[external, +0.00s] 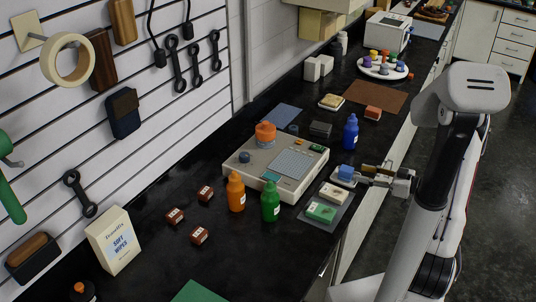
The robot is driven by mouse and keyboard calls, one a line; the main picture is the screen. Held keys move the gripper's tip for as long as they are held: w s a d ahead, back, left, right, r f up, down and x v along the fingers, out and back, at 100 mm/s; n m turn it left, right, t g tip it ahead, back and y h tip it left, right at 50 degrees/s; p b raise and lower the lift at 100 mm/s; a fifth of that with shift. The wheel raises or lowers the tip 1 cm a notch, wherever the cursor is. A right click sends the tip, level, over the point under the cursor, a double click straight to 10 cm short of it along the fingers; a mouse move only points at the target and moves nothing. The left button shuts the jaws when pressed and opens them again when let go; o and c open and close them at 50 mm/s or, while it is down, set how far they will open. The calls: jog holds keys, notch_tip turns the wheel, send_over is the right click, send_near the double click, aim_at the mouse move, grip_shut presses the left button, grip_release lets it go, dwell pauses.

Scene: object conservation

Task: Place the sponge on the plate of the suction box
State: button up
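The suction box (243,170) is a beige bench device in the middle of the dark counter. Its light, grid-marked plate (291,163) is on the top face, and no sponge lies on it. A small blue block (346,171), which looks like the sponge, is at a small white dish (342,182) right of the box. Another tan, sponge-like block (331,101) is on a white dish farther back. My gripper (364,175) is low over the counter, its fingertips just right of the blue block. Contact and finger opening are too small to tell.
An orange bottle (236,193) and a green bottle (270,202) stand at the box's front edge. A blue bottle (350,133) stands behind the blue block. White and green packs (321,212) lie on a grey mat. An orange round item (265,132) sits on the box's back left.

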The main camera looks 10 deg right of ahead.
aim_at(346, 171)
jog(key=shift+x, duration=1.3)
jog(key=shift+f, duration=0.1)
jog(key=shift+w+a+f, duration=0.35)
jog(key=shift+w+a, duration=0.15)
jog(key=shift+a, duration=0.15)
jog(key=shift+w+a+f, duration=0.4)
jog(key=shift+w+a, duration=0.1)
jog(key=shift+a, duration=0.15)
jog(key=shift+x, duration=0.9)
jog(key=shift+d, duration=0.1)
jog(key=c, duration=0.8)
jog(key=shift+r, duration=0.2)
jog(key=shift+r, duration=4.85)
